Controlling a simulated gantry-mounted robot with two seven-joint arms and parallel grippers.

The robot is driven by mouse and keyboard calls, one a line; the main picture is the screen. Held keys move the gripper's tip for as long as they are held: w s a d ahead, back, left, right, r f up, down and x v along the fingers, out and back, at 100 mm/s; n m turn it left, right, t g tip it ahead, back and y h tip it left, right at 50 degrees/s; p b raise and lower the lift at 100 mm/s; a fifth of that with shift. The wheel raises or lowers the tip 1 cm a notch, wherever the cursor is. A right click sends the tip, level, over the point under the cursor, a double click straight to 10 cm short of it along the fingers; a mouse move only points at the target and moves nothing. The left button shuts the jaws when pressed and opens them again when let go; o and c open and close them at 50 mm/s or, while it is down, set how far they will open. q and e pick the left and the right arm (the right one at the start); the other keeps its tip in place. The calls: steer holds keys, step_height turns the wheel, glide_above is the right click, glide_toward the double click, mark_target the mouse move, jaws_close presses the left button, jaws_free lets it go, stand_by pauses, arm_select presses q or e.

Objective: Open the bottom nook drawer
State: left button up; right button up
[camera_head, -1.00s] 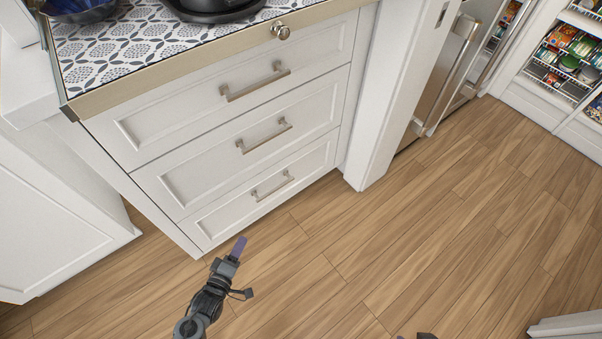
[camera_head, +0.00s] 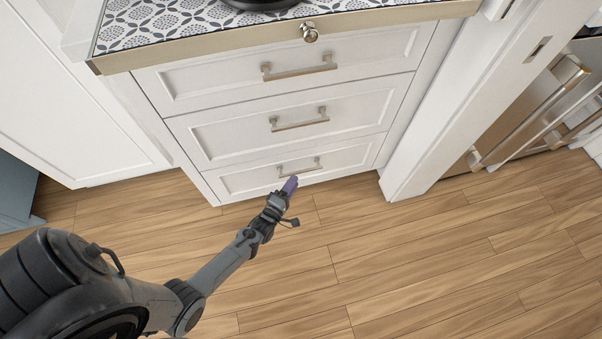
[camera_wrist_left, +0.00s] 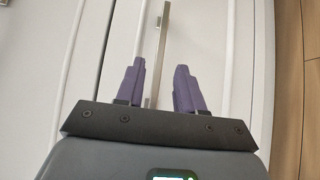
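The bottom nook drawer (camera_head: 240,183) is the lowest of three white drawers and looks shut. Its metal bar handle (camera_head: 299,170) runs across the front. My left gripper (camera_head: 290,184) is just in front of and below this handle in the head view. In the left wrist view my left gripper (camera_wrist_left: 158,80) is open, with its two purple fingers apart. The bar handle (camera_wrist_left: 160,50) shows between and beyond the fingers there, its near end reaching between them. I cannot tell whether a finger touches it. My right gripper is not in view.
The middle drawer (camera_head: 220,135) and top drawer (camera_head: 200,85) are shut above, each with a bar handle. A white post (camera_head: 430,140) stands at the right, with steel appliance handles (camera_head: 535,120) beyond. The wooden floor (camera_head: 400,260) in front is clear.

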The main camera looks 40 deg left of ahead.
mark_target(301, 171)
arm_select(q)
steer(key=w+b, duration=0.1)
steer(key=w, duration=0.1)
steer(key=w+a+b, duration=0.1)
steer(key=w, duration=0.2)
steer(key=shift+w+a, duration=0.15)
steer(key=shift+w, duration=0.25)
steer(key=shift+w+d, duration=0.2)
steer(key=shift+w, duration=0.15)
steer(key=shift+s+a, duration=0.15)
jaws_close()
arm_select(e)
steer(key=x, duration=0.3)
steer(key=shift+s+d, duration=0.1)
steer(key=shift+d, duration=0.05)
